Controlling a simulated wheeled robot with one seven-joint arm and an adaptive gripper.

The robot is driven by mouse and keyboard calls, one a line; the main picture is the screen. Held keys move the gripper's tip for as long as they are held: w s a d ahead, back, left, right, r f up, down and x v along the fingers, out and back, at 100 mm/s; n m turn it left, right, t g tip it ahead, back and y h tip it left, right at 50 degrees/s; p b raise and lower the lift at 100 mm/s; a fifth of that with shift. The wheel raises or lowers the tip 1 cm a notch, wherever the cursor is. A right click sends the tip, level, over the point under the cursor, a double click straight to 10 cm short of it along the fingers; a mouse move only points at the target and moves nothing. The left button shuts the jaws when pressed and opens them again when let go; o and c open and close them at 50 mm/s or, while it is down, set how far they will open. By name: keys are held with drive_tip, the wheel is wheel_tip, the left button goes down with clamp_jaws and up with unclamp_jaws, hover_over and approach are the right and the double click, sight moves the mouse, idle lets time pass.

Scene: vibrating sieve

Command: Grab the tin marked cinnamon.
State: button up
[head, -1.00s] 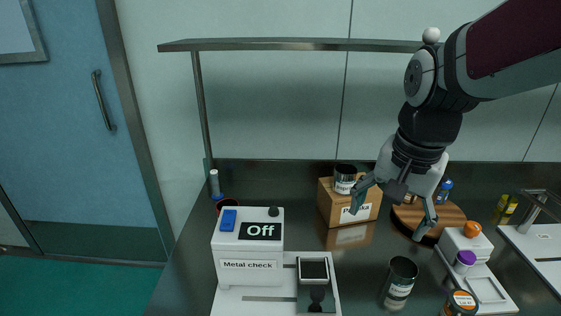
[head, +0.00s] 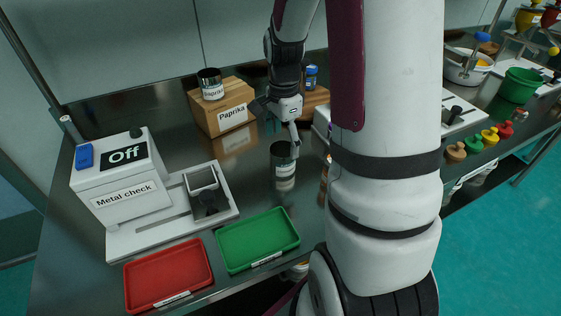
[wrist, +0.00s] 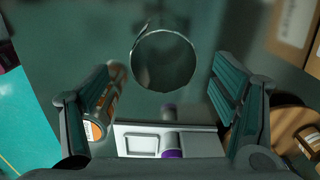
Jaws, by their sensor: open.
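An open dark metal tin with a white label (head: 283,168) stands upright on the dark counter; the label is too small to read for certain. In the wrist view its round open rim (wrist: 165,58) shows between and beyond my fingers. My gripper (head: 283,139) is open and empty, above and close to this tin, with the fingers pointing down. In the wrist view the gripper (wrist: 160,78) has one finger on each side, apart from the tin. A second tin, labelled Paprika (head: 212,85), stands on a cardboard Paprika box.
An orange-labelled container (wrist: 98,125) lies close by my left finger in the wrist view. The Paprika box (head: 222,108) stands behind. A Metal check machine (head: 125,190), a red tray (head: 167,275) and a green tray (head: 257,240) occupy the left and front.

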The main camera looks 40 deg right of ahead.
sight(282, 159)
drive_tip(key=shift+w+f+b, duration=0.2)
drive_tip(key=shift+f+b, duration=0.3)
drive_tip(key=shift+f, duration=3.35)
drive_tip(key=c, duration=1.2)
